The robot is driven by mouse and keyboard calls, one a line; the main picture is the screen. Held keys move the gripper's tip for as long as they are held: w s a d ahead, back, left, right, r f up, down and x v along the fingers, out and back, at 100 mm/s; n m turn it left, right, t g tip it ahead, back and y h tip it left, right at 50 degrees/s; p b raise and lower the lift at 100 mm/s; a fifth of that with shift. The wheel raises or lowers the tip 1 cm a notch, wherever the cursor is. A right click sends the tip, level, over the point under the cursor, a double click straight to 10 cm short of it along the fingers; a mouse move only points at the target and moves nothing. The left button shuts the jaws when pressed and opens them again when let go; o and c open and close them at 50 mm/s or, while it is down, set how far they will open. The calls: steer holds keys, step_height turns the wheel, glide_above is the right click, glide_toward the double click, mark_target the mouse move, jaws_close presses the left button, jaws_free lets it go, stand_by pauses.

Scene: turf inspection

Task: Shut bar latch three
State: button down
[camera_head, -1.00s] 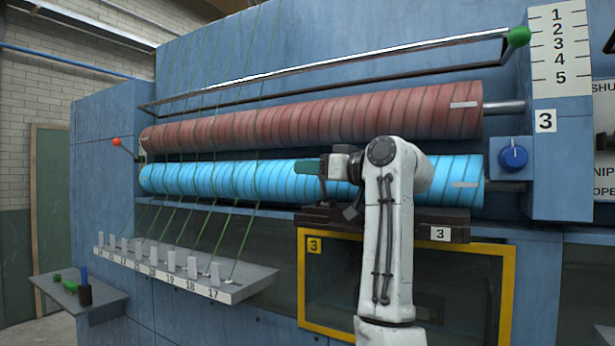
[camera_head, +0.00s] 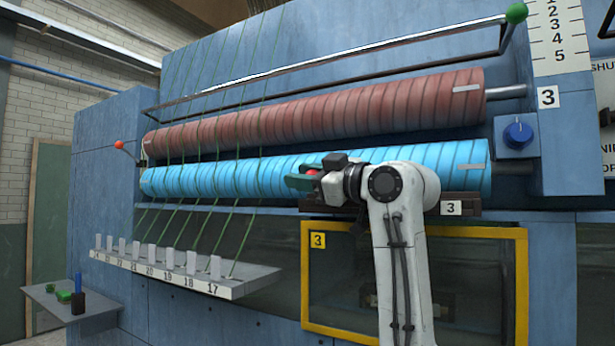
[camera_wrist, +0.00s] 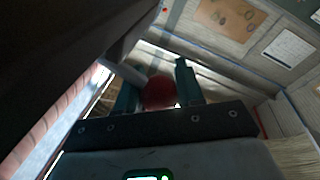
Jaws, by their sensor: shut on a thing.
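A dark bar housing labelled 3 (camera_head: 478,206) is mounted below the blue roller, above the yellow-framed window. My arm covers much of it. My gripper (camera_head: 303,180) is in front of the blue roller, left of the label, with green fingers pointing left. It is shut on a red knob (camera_head: 312,173). The wrist view shows the red knob (camera_wrist: 159,92) between the two teal fingers, with a grey rod (camera_wrist: 122,71) running from it to the upper left. Where the rod joins the bar housing is not visible.
A yellow-framed window (camera_head: 415,342) marked 3 lies below. A red roller (camera_head: 330,115) and a blue roller (camera_head: 225,178) run behind the gripper. A blue dial (camera_head: 517,135) is at right. A numbered shelf (camera_head: 180,280) with green strands is at left.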

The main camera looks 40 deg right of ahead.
steer(key=f, duration=0.1)
steer(key=f+n+b, duration=0.1)
steer(key=f+n, duration=0.1)
steer(key=shift+a+y+b, duration=0.25)
steer(key=shift+y+b, duration=0.05)
steer(key=shift+b, duration=0.05)
steer(key=shift+f, duration=0.15)
steer(key=c, duration=0.8)
jaws_free()
steer(key=shift+o, duration=0.2)
steer(key=shift+d, duration=0.1)
steer(key=b+v, duration=0.2)
steer(key=v, duration=0.8)
steer(key=shift+s+b, duration=0.3)
steer(key=shift+s, duration=0.15)
